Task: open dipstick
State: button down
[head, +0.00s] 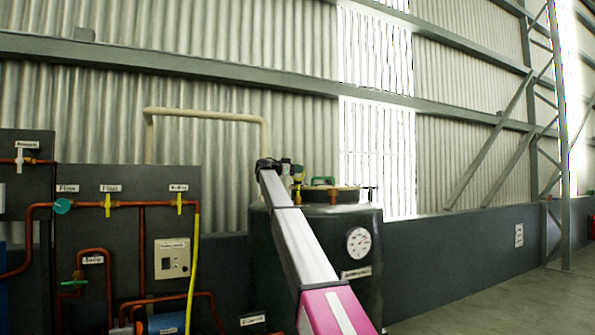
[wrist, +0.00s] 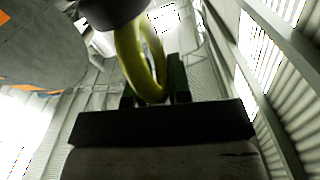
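A dark green tank (head: 350,275) with a round dial gauge (head: 359,242) stands in the middle of the head view. My arm reaches over its top left, and my gripper (head: 281,168) is small there, beside fittings on the lid. In the wrist view, a yellow ring-shaped handle (wrist: 150,65) hangs down from a dark round part (wrist: 105,12). My gripper's two dark fingers (wrist: 153,92) are on either side of the ring's lower end. Whether they press on it I cannot tell. I see no clear dipstick rod.
A dark panel with copper pipes, yellow valves and labels (head: 128,215) stands left of the tank. A yellow hose (head: 192,270) hangs down its right side. A green handle (head: 323,181) is on the lid. Open floor (head: 480,305) lies to the right.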

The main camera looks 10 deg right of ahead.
notch_tip(320, 180, up, 14)
jog(key=shift+w, duration=0.2)
jog(key=shift+a, duration=0.1)
jog(key=c, duration=1.1)
grip_release()
jog(key=shift+s+a, duration=0.1)
jog(key=v, duration=1)
jog(key=shift+a, duration=0.3)
jog(key=shift+a, duration=0.1)
